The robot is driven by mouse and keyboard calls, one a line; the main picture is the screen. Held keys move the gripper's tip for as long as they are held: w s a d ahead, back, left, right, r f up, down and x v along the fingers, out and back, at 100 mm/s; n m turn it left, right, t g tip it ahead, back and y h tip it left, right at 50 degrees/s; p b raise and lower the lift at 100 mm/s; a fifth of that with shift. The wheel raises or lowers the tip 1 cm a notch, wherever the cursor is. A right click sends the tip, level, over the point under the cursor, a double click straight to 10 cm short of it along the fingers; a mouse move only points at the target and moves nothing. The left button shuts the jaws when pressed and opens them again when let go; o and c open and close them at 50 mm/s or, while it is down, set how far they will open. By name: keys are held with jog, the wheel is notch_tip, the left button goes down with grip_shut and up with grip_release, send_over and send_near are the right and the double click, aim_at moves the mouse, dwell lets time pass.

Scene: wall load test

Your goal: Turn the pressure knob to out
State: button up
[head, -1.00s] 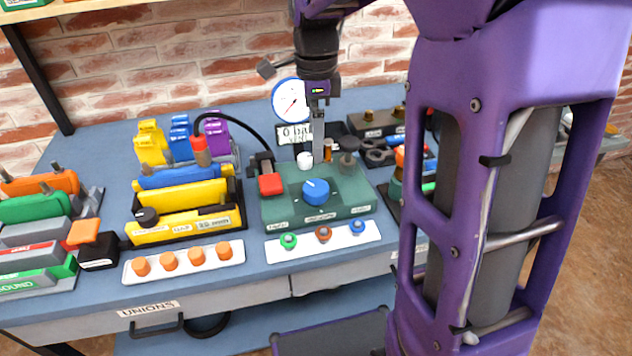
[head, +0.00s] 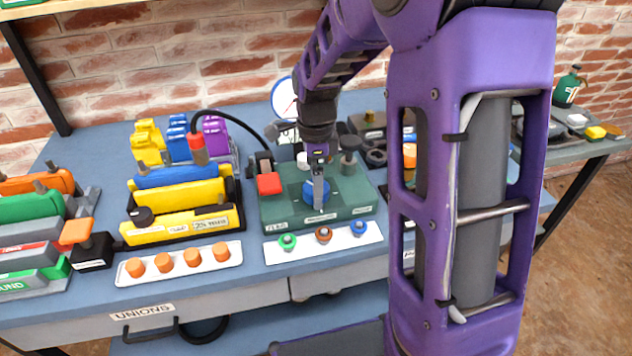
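The blue pressure knob (head: 310,192) sits on top of the green test block (head: 350,213), near its front middle. My gripper (head: 318,203) points down at the knob and covers its middle and right part. In the head view its fingers overlap the knob; I cannot tell whether they touch it or how far apart they are. The knob's white pointer mark is hidden behind my gripper. Small labels run along the block's front face, too small to read surely. The round white gauge (head: 284,97) behind the block is partly hidden by my arm.
A red lever (head: 268,184) stands at the block's left, and a dark knob (head: 349,143) at its back right. A white strip (head: 300,252) with three coloured fittings lies in front. A yellow rack (head: 185,226) stands to the left. A black hose arches behind.

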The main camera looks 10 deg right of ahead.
jog(key=c, duration=1.4)
jog(key=shift+o, duration=0.2)
jog(key=shift+n, duration=0.3)
